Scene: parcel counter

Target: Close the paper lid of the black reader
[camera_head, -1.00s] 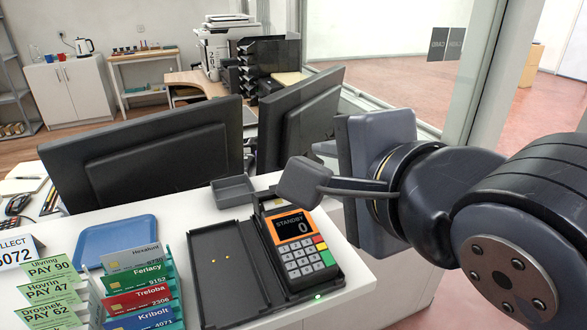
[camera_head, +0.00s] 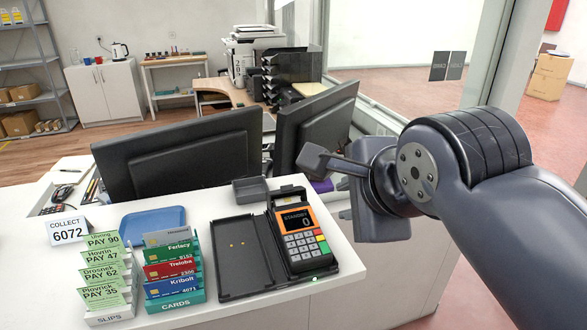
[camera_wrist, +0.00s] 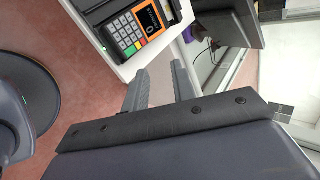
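The black reader (camera_head: 302,232) has an orange face, a keypad and a screen reading STANDBY 0. It sits in a black case on the white counter and also shows at the top of the wrist view (camera_wrist: 134,27). A black flap, which looks like its paper lid (camera_head: 288,194), stands raised at the reader's far end. My gripper (camera_head: 322,160) is beyond and slightly right of the reader, above the counter's right edge and apart from the flap. In the wrist view its two fingers (camera_wrist: 161,88) are apart with nothing between them.
A flat black panel (camera_head: 243,258) lies left of the reader. A small grey tray (camera_head: 250,190) is behind it. Card rack (camera_head: 174,300), slip rack (camera_head: 108,316) and blue tray (camera_head: 140,226) stand further left. Two monitors (camera_head: 180,160) rise behind. Free floor lies right of the counter.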

